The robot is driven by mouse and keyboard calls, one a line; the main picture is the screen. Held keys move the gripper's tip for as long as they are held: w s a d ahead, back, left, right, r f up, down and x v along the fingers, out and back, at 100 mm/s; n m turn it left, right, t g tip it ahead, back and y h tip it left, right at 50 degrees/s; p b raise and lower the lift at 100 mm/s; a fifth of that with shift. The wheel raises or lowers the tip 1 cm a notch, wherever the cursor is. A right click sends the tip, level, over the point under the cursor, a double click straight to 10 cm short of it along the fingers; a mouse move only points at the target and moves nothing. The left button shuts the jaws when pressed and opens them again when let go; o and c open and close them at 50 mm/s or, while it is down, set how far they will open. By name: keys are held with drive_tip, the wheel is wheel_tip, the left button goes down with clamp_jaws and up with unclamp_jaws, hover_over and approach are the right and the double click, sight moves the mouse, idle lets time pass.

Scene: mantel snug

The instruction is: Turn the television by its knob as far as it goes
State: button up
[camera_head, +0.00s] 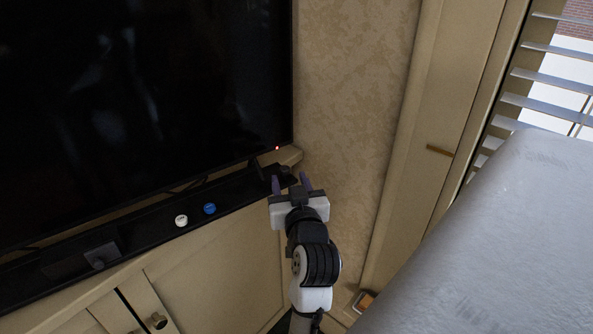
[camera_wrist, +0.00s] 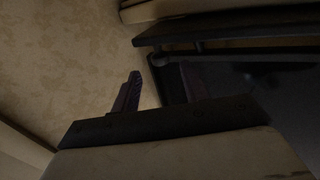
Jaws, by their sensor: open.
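The television (camera_head: 140,90) is a large black screen on the left in the head view, tilted in the picture, with a small red light at its lower right corner. A dark slab at the top right of the wrist view (camera_wrist: 240,28) seems to be its edge. My gripper (camera_head: 291,183) is open and empty, its purple fingers pointing at the right end of the black ledge under the screen. A dark block (camera_head: 274,172) sits just beyond the left finger. In the wrist view, a small round dark piece (camera_wrist: 160,59) lies ahead, between the finger directions. I cannot tell for sure that it is the knob.
A white round piece (camera_head: 181,220) and a blue one (camera_head: 209,208) lie on the black ledge (camera_head: 150,226). A grey fitting (camera_head: 98,256) is farther left. Below are tan cabinet doors with a knob (camera_head: 157,321). A pale grey surface (camera_head: 490,240) fills the right.

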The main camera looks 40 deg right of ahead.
drive_tip(key=v, duration=0.7)
idle(0.4)
